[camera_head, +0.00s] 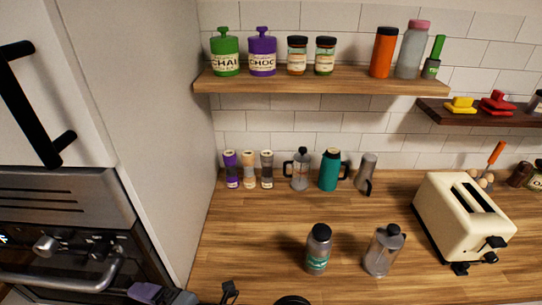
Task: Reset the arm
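Part of what looks like my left arm shows at the bottom edge, in front of the oven and left of the counter. A small dark piece at its right end seems to be my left gripper (229,290). It is mostly cut off by the frame, so whether it is open or shut is hidden. Nothing is seen held in it. My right gripper is not in view.
Spice jars, a French press (301,171) and a teal flask (330,170) line the wall. The counter's left front is clear.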

